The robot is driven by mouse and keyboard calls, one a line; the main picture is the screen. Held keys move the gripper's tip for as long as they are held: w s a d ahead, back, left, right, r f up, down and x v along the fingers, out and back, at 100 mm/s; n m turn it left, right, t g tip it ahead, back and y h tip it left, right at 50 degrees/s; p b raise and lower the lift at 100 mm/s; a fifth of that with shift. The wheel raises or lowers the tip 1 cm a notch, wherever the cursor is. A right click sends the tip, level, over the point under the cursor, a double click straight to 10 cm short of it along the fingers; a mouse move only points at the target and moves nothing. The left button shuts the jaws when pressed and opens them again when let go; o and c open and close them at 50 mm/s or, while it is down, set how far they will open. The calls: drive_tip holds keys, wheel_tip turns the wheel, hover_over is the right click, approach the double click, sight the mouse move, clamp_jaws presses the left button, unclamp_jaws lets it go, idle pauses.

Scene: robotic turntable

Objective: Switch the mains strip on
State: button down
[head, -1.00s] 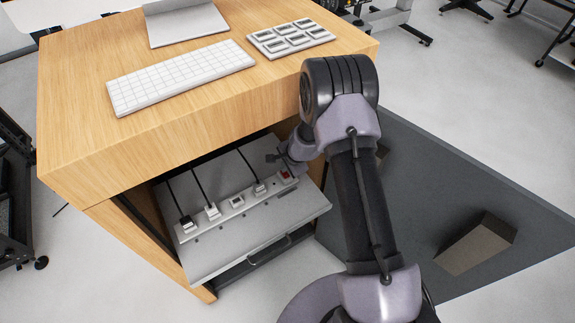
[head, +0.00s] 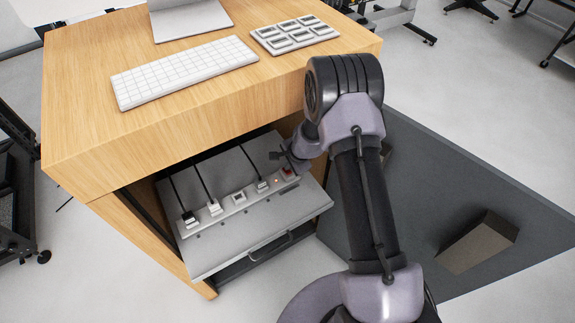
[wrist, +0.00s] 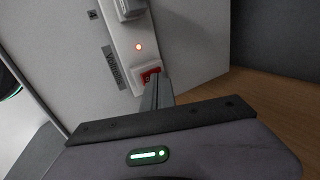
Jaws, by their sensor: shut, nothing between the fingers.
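The mains strip (head: 239,196) is a pale bar lying on a pulled-out grey shelf under the desk. Its red rocker switch (wrist: 150,74) is at its right end and also shows in the head view (head: 288,172). My gripper (wrist: 157,80) is shut and empty. Its fingertips are at the switch, covering part of it, and seem to touch it. In the head view my gripper (head: 291,161) is just above the strip's right end.
Several plugs with dark cables, one a white plug (head: 214,207), sit along the strip. The grey shelf (head: 235,246) has a front handle. The wooden desktop (head: 210,115) overhangs it, with a keyboard (head: 185,72) on top. A brown box (head: 478,242) lies on the dark mat at right.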

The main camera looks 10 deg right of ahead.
drive_tip(key=shift+s+d+b, duration=0.15)
drive_tip(key=shift+s+b, duration=0.25)
drive_tip(key=shift+b, duration=0.2)
drive_tip(key=shift+r, duration=0.1)
drive_tip(key=p+v, duration=0.6)
drive_tip(key=v, duration=1.1)
drive_tip(key=shift+s+d+r, duration=0.1)
